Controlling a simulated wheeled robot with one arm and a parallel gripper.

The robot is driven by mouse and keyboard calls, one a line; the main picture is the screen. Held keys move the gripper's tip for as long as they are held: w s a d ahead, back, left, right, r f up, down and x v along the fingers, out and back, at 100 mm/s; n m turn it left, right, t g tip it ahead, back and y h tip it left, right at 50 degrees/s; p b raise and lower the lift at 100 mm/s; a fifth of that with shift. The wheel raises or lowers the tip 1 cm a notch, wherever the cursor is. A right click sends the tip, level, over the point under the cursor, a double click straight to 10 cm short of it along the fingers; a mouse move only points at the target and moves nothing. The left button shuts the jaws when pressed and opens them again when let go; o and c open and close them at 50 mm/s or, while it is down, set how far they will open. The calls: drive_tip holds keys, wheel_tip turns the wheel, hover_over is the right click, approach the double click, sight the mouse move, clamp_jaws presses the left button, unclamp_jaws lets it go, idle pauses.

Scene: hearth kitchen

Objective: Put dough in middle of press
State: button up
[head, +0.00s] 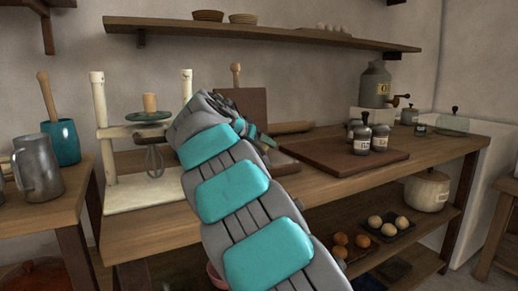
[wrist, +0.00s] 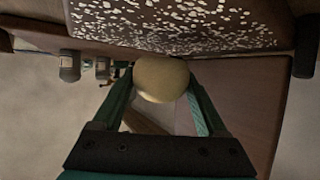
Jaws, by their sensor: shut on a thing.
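A pale, round dough ball (wrist: 161,72) sits between the two fingers of my gripper (wrist: 161,88) in the wrist view, and the gripper is shut on it. In the head view my gripper (head: 243,128) is at the middle of the counter, and my arm hides the dough. What looks like the press has an upright dark board (head: 252,106) beside the gripper. A dark plate speckled white (wrist: 185,18) shows close to the dough in the wrist view. I cannot tell whether dough and plate touch. My arm hides much of the press.
A pale wooden stand (head: 100,120) with a whisk (head: 154,160) is left of my arm. Jars (head: 361,138) stand on a brown board (head: 340,164) to the right. More dough balls (head: 389,229) lie on a dark tray on the lower shelf. A wall shelf (head: 265,32) runs above.

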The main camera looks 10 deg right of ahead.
drive_tip(key=shift+f, duration=1.05)
drive_tip(key=shift+f, duration=0.15)
drive_tip(key=o, duration=0.9)
drive_tip(key=shift+r, duration=0.2)
drive_tip(key=b+v, duration=0.1)
drive_tip(key=v, duration=1.1)
drive_tip(key=shift+f, duration=0.1)
